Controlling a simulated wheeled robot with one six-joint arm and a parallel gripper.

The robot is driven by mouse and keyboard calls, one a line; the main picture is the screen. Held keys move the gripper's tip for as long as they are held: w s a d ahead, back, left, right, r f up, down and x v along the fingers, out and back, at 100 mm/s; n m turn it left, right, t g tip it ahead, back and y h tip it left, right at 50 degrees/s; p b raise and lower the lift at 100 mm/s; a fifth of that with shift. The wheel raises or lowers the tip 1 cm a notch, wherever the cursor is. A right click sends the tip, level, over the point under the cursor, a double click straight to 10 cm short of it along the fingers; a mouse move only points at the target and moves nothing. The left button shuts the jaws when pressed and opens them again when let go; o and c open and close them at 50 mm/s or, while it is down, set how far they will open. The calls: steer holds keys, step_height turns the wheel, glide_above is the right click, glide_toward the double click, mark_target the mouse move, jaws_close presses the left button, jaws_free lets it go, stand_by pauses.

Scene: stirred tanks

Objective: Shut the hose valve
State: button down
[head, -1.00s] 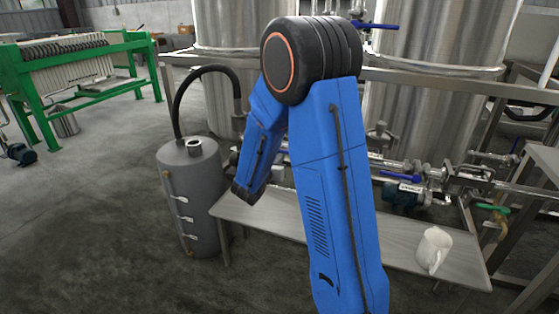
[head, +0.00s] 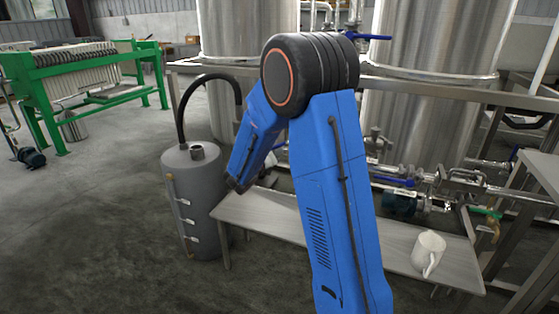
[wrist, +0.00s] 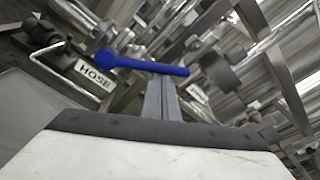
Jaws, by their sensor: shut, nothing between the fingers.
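The hose valve's blue lever (wrist: 145,66) shows in the wrist view, with a white label reading HOSE (wrist: 95,74) beside its left, rounded end. The lever runs nearly level across the picture. My gripper (wrist: 160,82) is shut and empty, and its fingers reach up to the lever's lower side near the right half. I cannot tell whether they touch it. In the head view my blue arm hides my gripper. I cannot tell which lever there is the hose valve's; one blue lever (head: 394,182) shows on the pipes right of my arm.
A grey cylinder (head: 193,210) with a black hose (head: 203,80) stands left of my arm. Large steel tanks (head: 430,110) stand behind. The floor at left is open.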

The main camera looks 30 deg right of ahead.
steer(key=r+n, duration=0.1)
steer(key=w+r+n, duration=0.1)
steer(key=shift+a+n, duration=0.3)
steer(key=shift+a, duration=0.05)
steer(key=w+a+r+n, duration=0.1)
steer(key=n, duration=0.1)
steer(key=w+a+r+n+h, duration=0.1)
steer(key=n, duration=0.1)
steer(key=w+a+r+n, duration=0.1)
steer(key=n, duration=0.1)
steer(key=shift+w+n, duration=0.3)
steer(key=shift+w, duration=0.1)
steer(key=shift+w+a+r, duration=0.1)
stand_by(0.3)
